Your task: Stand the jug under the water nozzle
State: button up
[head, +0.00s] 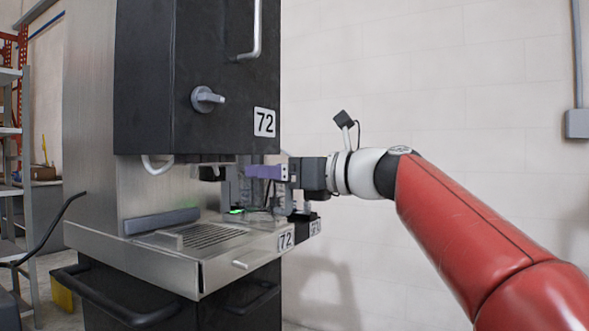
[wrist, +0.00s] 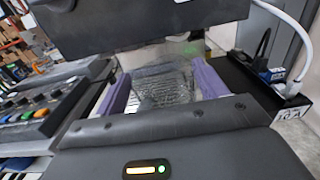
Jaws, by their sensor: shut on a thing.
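My gripper (head: 262,172), with purple fingers, reaches in from the right under the black cabinet of the dispenser (head: 170,75). In the wrist view its two purple fingers stand on either side of a clear, see-through jug (wrist: 163,88), and it is shut on it. In the head view the jug is hard to make out near the fingers, above the right part of the machine's ledge. I cannot tell whether its base touches anything. A dark nozzle (head: 210,172) hangs under the cabinet, left of my fingers. Which outlet is the water nozzle is not clear.
A slotted drip tray (head: 207,235) lies on the steel ledge, with a grey bar (head: 160,221) behind it. A curved white pipe (head: 157,166) hangs at the left. A small green light (head: 235,211) glows near the gripper. Shelves stand at far left.

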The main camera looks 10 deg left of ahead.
jog(key=shift+w+a+f, duration=0.4)
jog(key=shift+w+a, duration=0.15)
jog(key=shift+a, duration=0.8)
jog(key=shift+w+a+f, duration=0.45)
jog(key=shift+w+a, duration=0.15)
jog(key=shift+a, duration=0.8)
jog(key=shift+w+a+f, duration=0.4)
jog(key=shift+w+a, duration=0.15)
jog(key=shift+a, duration=0.8)
jog(key=shift+f, duration=0.5)
jog(key=o, duration=1.3)
